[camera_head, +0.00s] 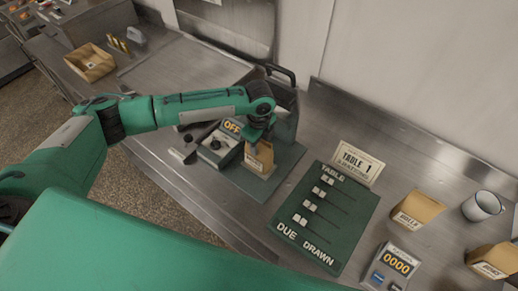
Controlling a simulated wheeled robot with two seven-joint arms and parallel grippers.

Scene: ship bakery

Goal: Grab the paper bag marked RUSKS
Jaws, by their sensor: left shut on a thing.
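My left gripper (256,137) reaches down from its arm and is shut on the top of a small brown paper bag (260,159). The bag is upright at the green mat beside a device with an OFF sign; I cannot tell whether its base touches the mat. Its label is too small to read surely. Two more brown paper bags stand at the right: one (420,206) beside the table card, one (497,257) near the right edge. Their labels are also too small to read surely. My right gripper is not in view.
The OFF device (216,148) is left of the held bag. A green TABLE, DUE, DRAWN board (322,222), a TABLE 1 card (356,163), a white mug (483,206) and a 0000 counter (391,268) lie to the right. An open box (90,64) is far left.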

